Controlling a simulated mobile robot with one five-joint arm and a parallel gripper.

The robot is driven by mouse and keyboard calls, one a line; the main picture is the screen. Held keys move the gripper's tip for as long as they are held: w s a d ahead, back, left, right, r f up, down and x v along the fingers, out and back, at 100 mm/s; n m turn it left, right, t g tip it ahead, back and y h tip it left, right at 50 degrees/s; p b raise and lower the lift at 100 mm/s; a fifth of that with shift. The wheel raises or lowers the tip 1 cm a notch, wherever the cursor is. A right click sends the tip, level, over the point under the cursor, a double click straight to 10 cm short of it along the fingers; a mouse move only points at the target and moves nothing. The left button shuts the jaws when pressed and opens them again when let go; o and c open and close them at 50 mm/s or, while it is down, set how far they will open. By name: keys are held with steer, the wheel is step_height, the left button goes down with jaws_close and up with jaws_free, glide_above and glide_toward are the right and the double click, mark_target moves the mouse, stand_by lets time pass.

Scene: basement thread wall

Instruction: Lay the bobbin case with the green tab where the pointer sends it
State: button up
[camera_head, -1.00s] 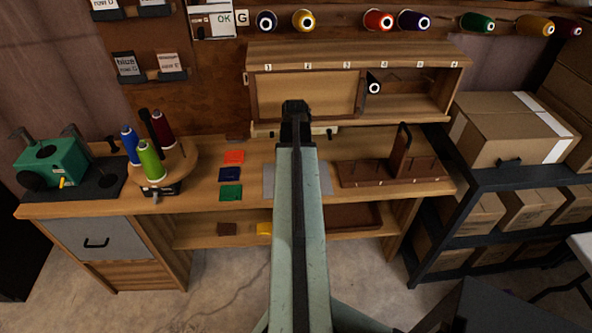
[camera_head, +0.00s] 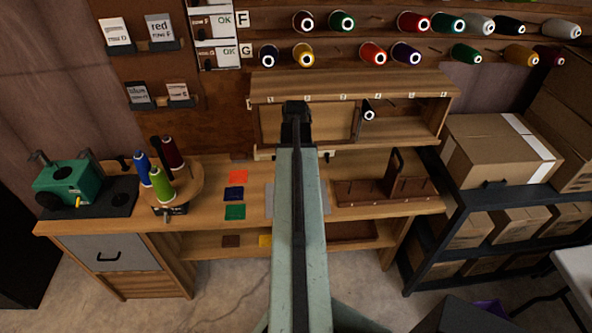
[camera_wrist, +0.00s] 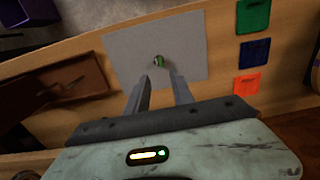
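The bobbin case with the green tab (camera_wrist: 159,61) is small and sits on a grey mat (camera_wrist: 125,48) in the wrist view. My gripper (camera_wrist: 158,78) is open, its two fingers apart, with the case just beyond and between the fingertips; nothing is held. In the head view my arm hides the case and most of the mat (camera_head: 269,200). Orange (camera_head: 238,176), blue (camera_head: 233,193) and green (camera_head: 235,212) squares lie left of the mat. I cannot make out a pointer for certain.
A cabinet with a numbered top edge (camera_head: 390,88) stands at the bench's back. A brown pegged rack (camera_head: 372,195) is right of my arm. A thread carousel (camera_head: 190,187) and green winder (camera_head: 68,182) stand left. Cartons (camera_head: 495,150) fill the right shelving.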

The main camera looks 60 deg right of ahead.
steer(key=shift+r, duration=0.8)
